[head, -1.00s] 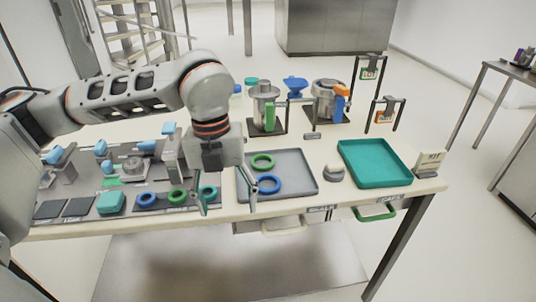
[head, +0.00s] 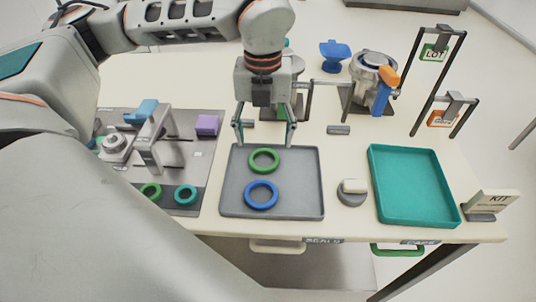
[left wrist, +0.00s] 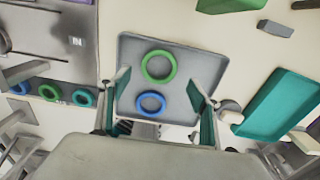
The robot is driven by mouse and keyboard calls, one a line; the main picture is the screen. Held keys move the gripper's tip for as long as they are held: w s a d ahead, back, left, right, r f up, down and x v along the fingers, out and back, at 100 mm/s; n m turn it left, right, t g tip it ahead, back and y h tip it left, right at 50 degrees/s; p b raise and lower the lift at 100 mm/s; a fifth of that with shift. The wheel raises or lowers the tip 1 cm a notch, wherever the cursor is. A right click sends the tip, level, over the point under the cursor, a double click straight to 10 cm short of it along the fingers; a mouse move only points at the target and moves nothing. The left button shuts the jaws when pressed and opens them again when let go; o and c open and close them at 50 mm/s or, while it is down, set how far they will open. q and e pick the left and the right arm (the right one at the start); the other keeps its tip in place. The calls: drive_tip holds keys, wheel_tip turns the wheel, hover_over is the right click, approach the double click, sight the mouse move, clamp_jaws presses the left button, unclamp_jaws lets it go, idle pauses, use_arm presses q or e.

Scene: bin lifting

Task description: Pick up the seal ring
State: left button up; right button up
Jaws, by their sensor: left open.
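A green seal ring (head: 264,160) and a blue seal ring (head: 261,195) lie flat and apart on the grey tray (head: 302,203), the green one farther back. Both also show in the left wrist view, green (left wrist: 158,67) above blue (left wrist: 151,103). More rings stand at the front of the fixture board on the left, a green one (head: 151,191) and a teal one (head: 186,194). My left gripper (head: 265,141) is open and empty, above the back part of the grey tray, its fingers spread wider than the green ring. My right gripper is not in view.
A teal tray (head: 410,213) and a small grey round stand with a white top (head: 352,191) are right of the grey tray. Metal canisters, a blue funnel (head: 333,52) and LOT sign frames (head: 437,52) stand behind. A KIT sign (head: 492,203) is at the right edge.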

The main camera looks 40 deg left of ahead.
sight(264, 163)
use_arm(q)
drive_tip(key=shift+s+f, duration=0.15)
drive_tip(key=shift+f, duration=0.4)
wheel_tip(264, 163, down, 4)
drive_tip(key=shift+f, duration=0.45)
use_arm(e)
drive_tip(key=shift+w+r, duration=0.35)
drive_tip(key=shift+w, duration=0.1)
use_arm(q)
drive_tip(key=shift+c, duration=0.3)
drive_tip(key=c, duration=0.9)
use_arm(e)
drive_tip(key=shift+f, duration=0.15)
